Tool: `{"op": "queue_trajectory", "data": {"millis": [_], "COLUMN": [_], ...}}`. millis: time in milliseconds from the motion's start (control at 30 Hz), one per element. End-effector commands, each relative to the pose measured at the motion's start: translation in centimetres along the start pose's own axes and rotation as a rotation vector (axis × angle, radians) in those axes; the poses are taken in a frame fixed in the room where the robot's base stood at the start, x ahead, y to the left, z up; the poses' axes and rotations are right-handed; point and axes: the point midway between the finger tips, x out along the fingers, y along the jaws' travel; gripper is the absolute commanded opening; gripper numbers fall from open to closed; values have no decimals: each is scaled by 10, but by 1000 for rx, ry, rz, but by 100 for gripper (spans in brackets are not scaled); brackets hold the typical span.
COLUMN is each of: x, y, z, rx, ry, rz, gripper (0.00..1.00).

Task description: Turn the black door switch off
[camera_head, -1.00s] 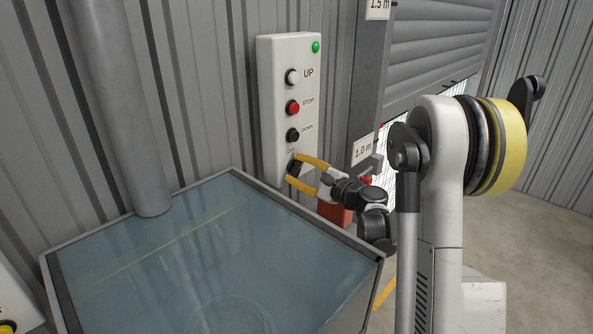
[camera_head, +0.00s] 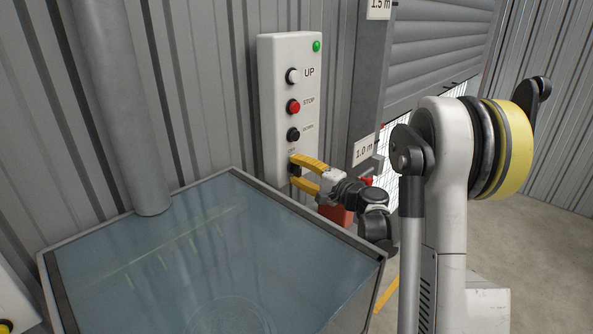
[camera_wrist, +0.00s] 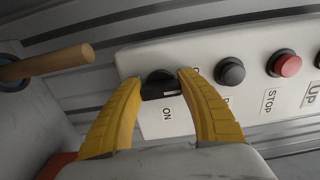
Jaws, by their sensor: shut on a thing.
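The black door switch (camera_head: 295,170) is the lowest control on the white control panel (camera_head: 287,60), under the UP, STOP and DOWN buttons. It also shows in the wrist view (camera_wrist: 157,84), with an ON label below it. My gripper (camera_head: 294,168) has two yellow fingers, one on each side of the switch. In the wrist view my gripper (camera_wrist: 164,80) is shut on the switch knob, with the fingertips at its two sides. The fingers hide part of the switch and of a label beside it. I cannot tell the knob's exact setting.
A grey post (camera_head: 362,100) with height labels and a roller shutter (camera_head: 440,45) are to the right. A wooden rod (camera_wrist: 45,63) shows at left in the wrist view.

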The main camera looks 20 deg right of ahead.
Motion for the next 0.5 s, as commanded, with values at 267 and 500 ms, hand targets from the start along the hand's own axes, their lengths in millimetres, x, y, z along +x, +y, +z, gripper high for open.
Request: {"op": "queue_trajectory", "data": {"millis": [267,500], "x": [0,0], "y": [-1,-1], "z": [-1,0], "rx": [-7,-7], "ry": [1,1], "rz": [-1,-1], "gripper": [15,68]}}
